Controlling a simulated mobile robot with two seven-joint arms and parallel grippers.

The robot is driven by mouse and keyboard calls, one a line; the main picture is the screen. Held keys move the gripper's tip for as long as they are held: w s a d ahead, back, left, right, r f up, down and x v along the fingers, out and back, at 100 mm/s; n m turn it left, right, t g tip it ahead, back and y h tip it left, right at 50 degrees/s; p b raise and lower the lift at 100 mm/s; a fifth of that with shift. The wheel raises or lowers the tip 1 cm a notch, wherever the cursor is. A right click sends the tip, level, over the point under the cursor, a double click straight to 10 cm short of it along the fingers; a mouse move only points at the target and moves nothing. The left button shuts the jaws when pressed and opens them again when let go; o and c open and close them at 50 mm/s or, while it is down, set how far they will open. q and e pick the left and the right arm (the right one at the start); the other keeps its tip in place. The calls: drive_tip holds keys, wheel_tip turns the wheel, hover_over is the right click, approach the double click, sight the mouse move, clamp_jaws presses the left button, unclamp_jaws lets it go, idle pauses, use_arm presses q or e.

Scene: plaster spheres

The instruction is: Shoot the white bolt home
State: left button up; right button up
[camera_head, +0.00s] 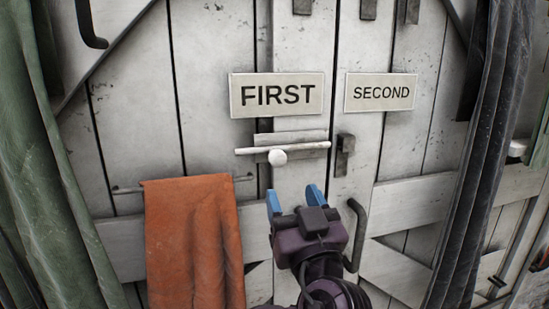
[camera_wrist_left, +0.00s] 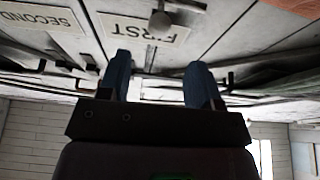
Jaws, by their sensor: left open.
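The white bolt (camera_head: 308,147) lies level across a pale plate on the white plank door, under the FIRST sign. Its round white knob (camera_head: 277,158) sticks out below the rod. The rod's right end stops just left of a dark catch (camera_head: 345,155), seemingly apart from it. My left gripper (camera_head: 294,198), with blue fingers, is open and empty below the knob and slightly to its right, not touching it. My right gripper is not in view.
The FIRST sign (camera_head: 277,95) and SECOND sign (camera_head: 381,92) hang above. An orange cloth (camera_head: 195,245) hangs from a rail at left. A dark curved handle (camera_head: 356,235) is close to the right of my left gripper. Green (camera_head: 50,160) and grey curtains (camera_head: 484,150) flank the door.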

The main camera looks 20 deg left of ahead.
sight(279, 162)
use_arm(q)
drive_tip(key=p+x, duration=0.1)
drive_tip(key=x, duration=0.7)
drive_tip(key=shift+r, duration=0.15)
drive_tip(key=shift+p+x, duration=0.3)
drive_tip(key=shift+x, duration=0.55)
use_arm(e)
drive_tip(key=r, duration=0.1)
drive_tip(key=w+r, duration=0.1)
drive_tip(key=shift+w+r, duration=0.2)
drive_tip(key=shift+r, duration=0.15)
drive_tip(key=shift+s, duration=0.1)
use_arm(q)
drive_tip(key=c, duration=0.6)
drive_tip(key=shift+w, duration=0.1)
clamp_jaws()
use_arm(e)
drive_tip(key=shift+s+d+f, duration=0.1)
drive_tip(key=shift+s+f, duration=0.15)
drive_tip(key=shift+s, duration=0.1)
